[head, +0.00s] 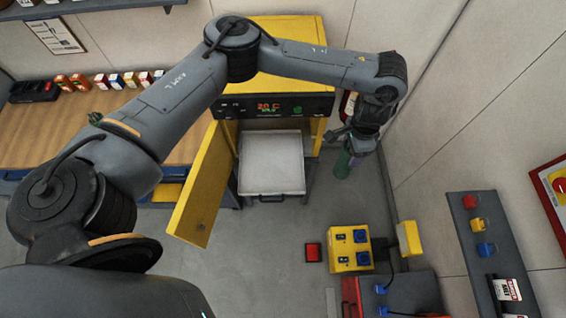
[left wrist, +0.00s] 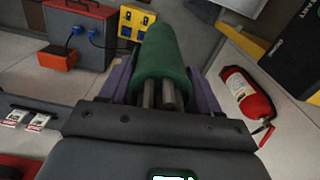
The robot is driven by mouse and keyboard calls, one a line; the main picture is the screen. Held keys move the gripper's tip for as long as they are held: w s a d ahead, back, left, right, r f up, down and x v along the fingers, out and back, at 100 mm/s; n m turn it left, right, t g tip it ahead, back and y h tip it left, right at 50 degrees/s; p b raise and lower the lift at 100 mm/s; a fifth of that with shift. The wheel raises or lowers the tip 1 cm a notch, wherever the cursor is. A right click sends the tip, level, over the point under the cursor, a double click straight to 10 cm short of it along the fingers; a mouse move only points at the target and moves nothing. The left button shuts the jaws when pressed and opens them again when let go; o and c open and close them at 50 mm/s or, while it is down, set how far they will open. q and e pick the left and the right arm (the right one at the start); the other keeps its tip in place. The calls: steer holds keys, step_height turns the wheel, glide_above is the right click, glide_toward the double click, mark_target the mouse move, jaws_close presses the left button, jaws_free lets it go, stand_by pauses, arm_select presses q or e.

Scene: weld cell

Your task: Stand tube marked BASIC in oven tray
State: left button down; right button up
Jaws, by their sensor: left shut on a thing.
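My left gripper (head: 351,141) is shut on a green tube (head: 343,163). In the head view they hang to the right of the oven, clear of the oven tray (head: 272,165). In the left wrist view the green tube (left wrist: 167,60) sits between the purple fingers, with rods showing at its near end. No marking on it can be read, so I cannot tell if it is the BASIC one. The tray is pale grey, looks empty and is pulled out at the front of the yellow oven (head: 290,45). My right gripper is not in view.
The yellow oven door (head: 197,190) stands open on the tray's left. A fire extinguisher (left wrist: 245,94) is near the gripper. A yellow socket box (head: 349,250) and a red box (head: 313,252) are in front. A wall closes the right side. Several small boxes line the bench.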

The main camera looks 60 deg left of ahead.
arm_select(q)
steer(key=s+a+f+m+b, duration=0.5)
steer(key=s+a+f+b, duration=0.25)
steer(key=f, duration=0.25)
steer(key=s+a+f+m+b, duration=0.55)
steer(key=s+f+b, duration=0.25)
steer(key=f, duration=0.2)
steer(key=w+a+f+b, duration=0.3)
steer(key=a+f+b, duration=0.1)
steer(key=a+f, duration=0.7)
steer(key=shift+a+b, duration=0.35)
steer(key=shift+a, duration=0.05)
steer(key=shift+w, duration=0.1)
steer(key=shift+c, duration=1.1)
jaws_free()
steer(key=shift+f, duration=0.1)
